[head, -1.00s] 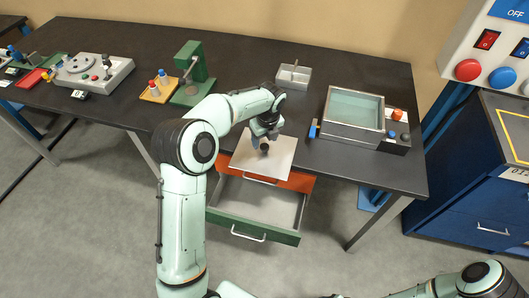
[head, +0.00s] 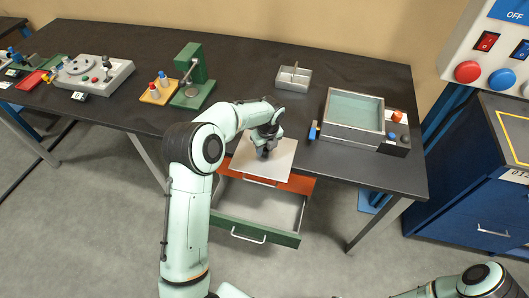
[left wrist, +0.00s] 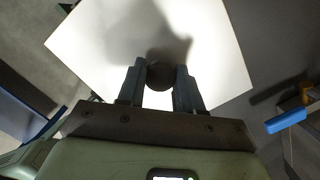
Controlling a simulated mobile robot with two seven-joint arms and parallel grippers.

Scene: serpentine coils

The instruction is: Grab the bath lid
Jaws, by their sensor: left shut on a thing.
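The bath lid (head: 282,158) is a flat, pale square plate with a dark round knob. It lies at the table's front edge, partly over the orange drawer front. My left gripper (head: 266,149) is over the lid, its fingers on both sides of the knob and shut on it. In the left wrist view the lid (left wrist: 215,50) fills the upper middle, and the fingers (left wrist: 160,80) hold the dark knob (left wrist: 160,74) between them. The bath (head: 354,110) is an open grey tank with pale liquid, to the right on the table. My right gripper is out of view.
An open green drawer (head: 240,217) hangs below the table front. A small divided grey tray (head: 293,79) stands behind the lid. A blue handle (head: 313,130) sits at the bath's left side. A green press (head: 192,75) stands to the left.

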